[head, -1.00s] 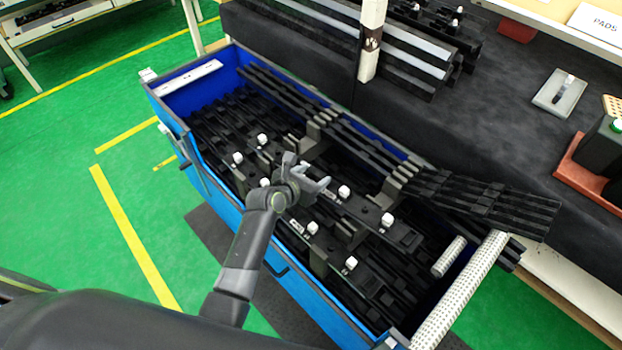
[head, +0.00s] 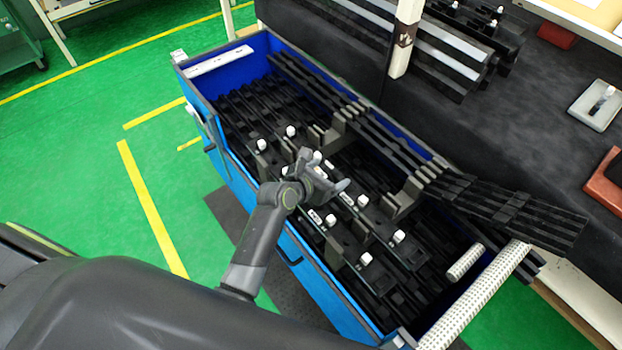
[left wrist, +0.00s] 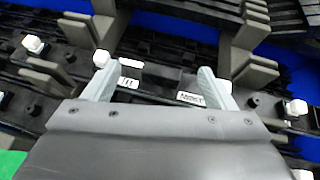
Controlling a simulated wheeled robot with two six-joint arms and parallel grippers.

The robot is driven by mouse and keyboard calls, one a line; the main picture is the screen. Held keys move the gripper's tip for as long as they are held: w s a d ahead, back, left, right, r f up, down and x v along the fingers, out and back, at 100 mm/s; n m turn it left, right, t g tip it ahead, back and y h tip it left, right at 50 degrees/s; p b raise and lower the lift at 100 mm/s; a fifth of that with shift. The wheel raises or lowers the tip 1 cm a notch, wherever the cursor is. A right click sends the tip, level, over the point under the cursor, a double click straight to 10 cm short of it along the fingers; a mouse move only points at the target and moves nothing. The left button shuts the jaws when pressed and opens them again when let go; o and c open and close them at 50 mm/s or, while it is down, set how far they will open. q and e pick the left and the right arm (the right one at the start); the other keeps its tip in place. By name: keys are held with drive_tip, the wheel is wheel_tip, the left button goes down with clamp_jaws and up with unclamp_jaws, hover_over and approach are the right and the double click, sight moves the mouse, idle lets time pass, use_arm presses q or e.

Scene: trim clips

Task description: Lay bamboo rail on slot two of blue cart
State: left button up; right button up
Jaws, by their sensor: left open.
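The blue cart (head: 322,297) stands in the middle of the head view, filled with long black rails and black holders with white knobs. Its slot numbers cannot be read. My left gripper (head: 328,172) is open and empty above the middle of the cart. In the left wrist view its two grey fingers (left wrist: 157,72) stand apart over a black bar with small white labels (left wrist: 190,100). No rail is between them. My right gripper is not in view.
A bundle of black rails (head: 510,211) lies across grey forked supports (head: 403,197) and sticks out past the cart's right end. A white perforated bar (head: 478,293) runs along that end. A dark bench (head: 500,120) and a pale post (head: 404,40) stand behind.

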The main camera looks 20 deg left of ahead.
use_arm(q)
drive_tip(key=v, duration=0.9)
drive_tip(key=a+f+m+t+y, duration=0.1)
drive_tip(key=a+f+m+y, duration=0.45)
drive_tip(key=m, duration=0.75)
drive_tip(key=s+a+f+m+g+h, duration=0.1)
drive_tip(key=s+a+f+m, duration=0.15)
drive_tip(key=f, duration=0.35)
drive_tip(key=s+a+f+m+g, duration=0.2)
drive_tip(key=s+f+m, duration=0.2)
drive_tip(key=f, duration=0.2)
drive_tip(key=s+a+f+m+g, duration=0.1)
drive_tip(key=s+f+m+g, duration=0.15)
drive_tip(key=s+f, duration=0.55)
drive_tip(key=s+a+f+m+g, duration=0.2)
drive_tip(key=s+f+m, duration=0.1)
drive_tip(key=s+f, duration=0.5)
drive_tip(key=s+f+m+g, duration=0.2)
drive_tip(key=s+f+m, duration=0.1)
drive_tip(key=s, duration=0.6)
drive_tip(key=s+a+f+m+g+y, duration=0.1)
drive_tip(key=s+f+m, duration=0.2)
drive_tip(key=s, duration=0.6)
wheel_tip(320, 180, down, 2)
drive_tip(key=shift+a+f+g, duration=0.1)
drive_tip(key=shift+a+g, duration=0.2)
drive_tip(key=shift+g, duration=0.05)
